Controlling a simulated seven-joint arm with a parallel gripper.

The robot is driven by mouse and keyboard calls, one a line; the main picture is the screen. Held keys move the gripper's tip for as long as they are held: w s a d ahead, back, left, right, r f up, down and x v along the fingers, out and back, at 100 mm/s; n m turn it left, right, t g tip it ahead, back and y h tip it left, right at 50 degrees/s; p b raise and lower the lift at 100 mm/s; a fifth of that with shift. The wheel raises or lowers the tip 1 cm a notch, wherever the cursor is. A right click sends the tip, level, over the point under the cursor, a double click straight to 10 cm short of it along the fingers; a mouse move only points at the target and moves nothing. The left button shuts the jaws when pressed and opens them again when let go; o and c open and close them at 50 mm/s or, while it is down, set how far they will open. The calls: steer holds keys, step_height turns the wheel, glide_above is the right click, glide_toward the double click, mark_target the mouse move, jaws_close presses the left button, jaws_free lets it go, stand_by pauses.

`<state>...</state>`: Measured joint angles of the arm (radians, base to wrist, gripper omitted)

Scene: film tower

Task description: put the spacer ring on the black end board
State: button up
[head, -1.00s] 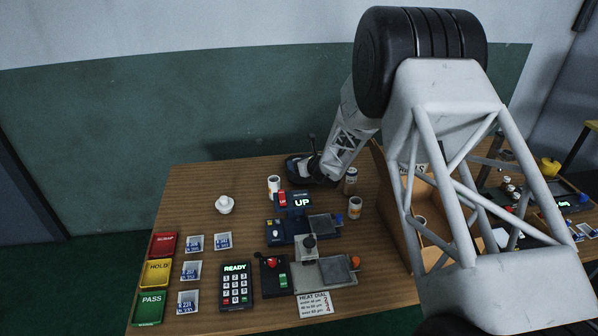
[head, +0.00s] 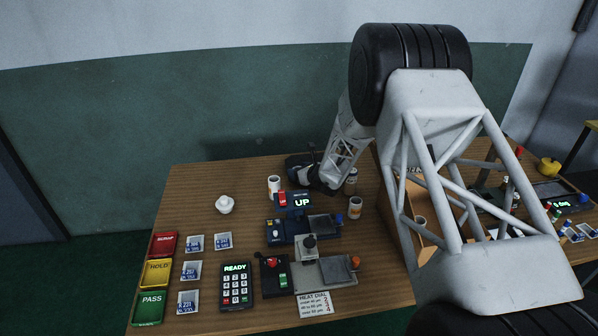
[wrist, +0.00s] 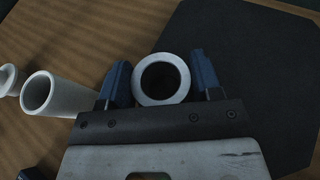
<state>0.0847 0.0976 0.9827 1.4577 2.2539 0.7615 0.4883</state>
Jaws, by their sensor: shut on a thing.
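The spacer ring (wrist: 161,78) is a short white hollow ring. In the wrist view it sits between the two blue fingers of my gripper (wrist: 161,80), which is shut on it. The black end board (wrist: 245,70) is a flat dark panel lying on the wood, filling the right of the wrist view. The ring overlaps the board's left edge in that view. I cannot tell how high the ring is above it. In the head view my wrist is at the back of the table, and the fingers, ring and board cannot be made out.
A white tube (wrist: 58,95) lies left of my gripper in the wrist view. In the head view, white rolls (head: 274,187) (head: 355,207) stand near dark devices (head: 300,228). A brown box (head: 398,225) is at right, partly behind my arm. The table's left back is mostly clear.

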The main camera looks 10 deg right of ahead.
steer(key=shift+f, duration=0.15)
steer(key=o, duration=1.1)
steer(key=shift+c, duration=0.2)
steer(key=shift+s+d+r, duration=0.35)
steer(key=shift+s+r, duration=0.15)
steer(key=shift+s, duration=0.1)
steer(key=shift+v, duration=0.85)
step_height(320, 180, up, 5)
steer(key=shift+r, duration=0.9)
